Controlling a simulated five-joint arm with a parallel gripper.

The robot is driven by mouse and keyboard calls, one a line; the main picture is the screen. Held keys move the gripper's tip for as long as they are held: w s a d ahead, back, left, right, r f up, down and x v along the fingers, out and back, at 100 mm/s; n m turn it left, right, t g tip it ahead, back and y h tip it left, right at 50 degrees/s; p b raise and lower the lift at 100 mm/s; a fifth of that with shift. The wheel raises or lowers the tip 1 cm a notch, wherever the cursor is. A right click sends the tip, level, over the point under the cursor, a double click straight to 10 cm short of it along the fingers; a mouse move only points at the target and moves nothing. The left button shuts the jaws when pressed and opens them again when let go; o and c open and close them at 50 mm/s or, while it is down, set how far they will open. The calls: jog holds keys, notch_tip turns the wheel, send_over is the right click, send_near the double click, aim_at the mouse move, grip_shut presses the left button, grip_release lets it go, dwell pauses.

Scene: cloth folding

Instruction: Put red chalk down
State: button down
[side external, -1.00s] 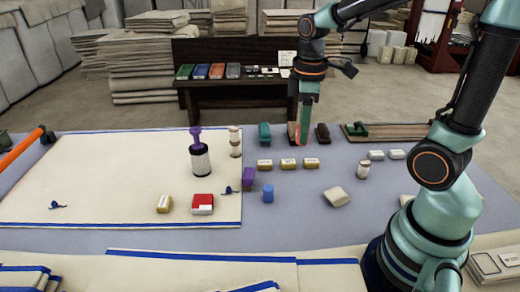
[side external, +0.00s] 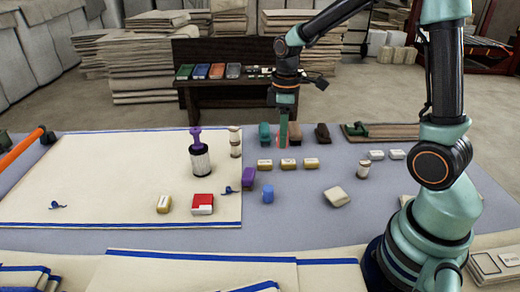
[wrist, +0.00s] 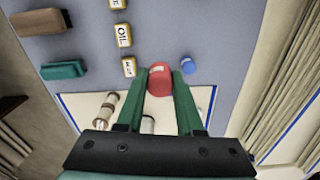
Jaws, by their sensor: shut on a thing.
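The red chalk (wrist: 160,82) is a short red cylinder with a pale mark, held between the two green fingers of my gripper (wrist: 160,98) in the wrist view. In the side view my gripper (side external: 283,142) points down over the far part of the table, beside the teal block (side external: 264,134) and a brown block (side external: 296,134). The fingers hide most of the chalk there. I cannot tell how high it is above the table.
A blue cylinder (side external: 268,194), a purple block (side external: 249,177) and several yellow labelled blocks (side external: 288,165) stand nearby. A purple-handled black tool (side external: 200,158) stands on the cream cloth (side external: 90,185). The grey table (side external: 300,225) is clear towards the front.

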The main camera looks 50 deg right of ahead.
notch_tip(320, 180, down, 13)
jog(key=shift+r, duration=0.1)
dwell(0.3)
jog(key=shift+f, duration=0.2)
jog(key=c, duration=0.5)
grip_release()
jog(key=shift+c, duration=0.2)
notch_tip(320, 180, up, 13)
jog(key=shift+f, duration=0.2)
jog(key=s+a+r+m+t, duration=0.5)
jog(key=s+r, duration=0.4)
jog(key=r, duration=0.2)
jog(key=shift+a+r+m+t, duration=0.25)
jog(key=shift+a+m, duration=0.45)
jog(key=shift+m, duration=0.4)
